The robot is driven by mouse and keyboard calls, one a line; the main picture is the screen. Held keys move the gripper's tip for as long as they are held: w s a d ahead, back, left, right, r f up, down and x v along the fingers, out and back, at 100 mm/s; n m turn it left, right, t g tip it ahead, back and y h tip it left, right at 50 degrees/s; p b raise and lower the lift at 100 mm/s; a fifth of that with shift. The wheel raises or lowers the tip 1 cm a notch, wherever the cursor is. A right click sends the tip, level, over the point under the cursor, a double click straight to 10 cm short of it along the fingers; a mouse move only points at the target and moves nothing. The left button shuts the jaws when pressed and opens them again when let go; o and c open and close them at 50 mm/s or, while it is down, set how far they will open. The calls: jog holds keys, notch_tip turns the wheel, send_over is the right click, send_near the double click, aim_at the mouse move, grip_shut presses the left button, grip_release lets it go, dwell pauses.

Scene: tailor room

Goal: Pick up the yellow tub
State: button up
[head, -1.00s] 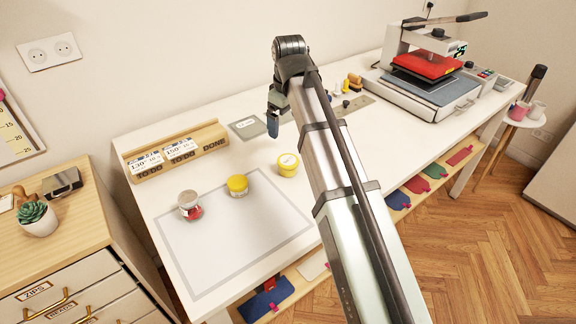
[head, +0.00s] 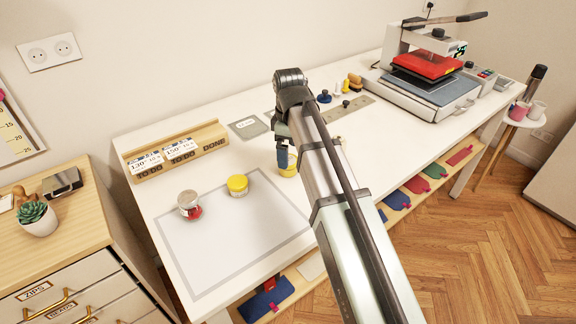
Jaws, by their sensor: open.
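A yellow tub (head: 289,172) stands on the white table just right of the pale mat, partly hidden by my gripper and arm. My gripper (head: 282,160) points down at the tub, in front of its upper part in the head view. The jaws are open. I cannot tell whether the fingers are around the tub or only above it. A clear jar with a yellow lid (head: 238,185) stands on the mat's upper part, apart from the gripper.
A jar with red contents (head: 190,206) stands on the grey-bordered mat (head: 235,240). A wooden card rack (head: 175,150) and a small grey plate (head: 246,128) lie behind. A heat press (head: 430,75) stands at the far right. The mat's front is clear.

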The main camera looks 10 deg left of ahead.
jog(key=shift+w+a+f, duration=0.1)
jog(key=shift+w+f, duration=0.05)
jog(key=shift+f, duration=1.4)
jog(key=shift+w+a+f, duration=0.1)
jog(key=shift+f, duration=1.45)
jog(key=shift+c, duration=0.3)
jog(key=c, duration=1.1)
